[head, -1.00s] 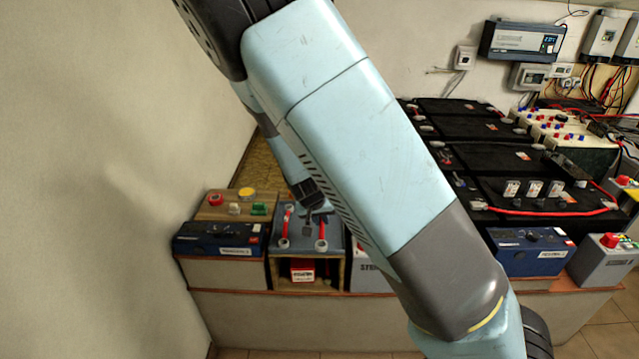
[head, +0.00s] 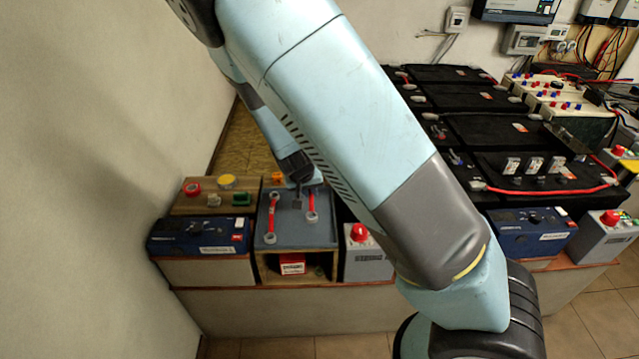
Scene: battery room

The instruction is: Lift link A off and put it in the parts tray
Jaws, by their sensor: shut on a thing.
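My gripper (head: 299,188) is small and partly hidden behind my arm. It points down over the back right of a grey top (head: 292,237) on an open-fronted wooden stand. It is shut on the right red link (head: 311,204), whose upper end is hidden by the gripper. Its ringed lower end seems raised off the grey top. A second red link (head: 272,216) with ringed ends lies at the left of the grey top. No letter is readable on either link, and I cannot tell which thing is the parts tray.
A blue battery (head: 200,236) and a wooden board with buttons (head: 214,198) stand left of the stand. A red box (head: 292,264) sits in the stand. Black batteries (head: 490,133) fill the right side.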

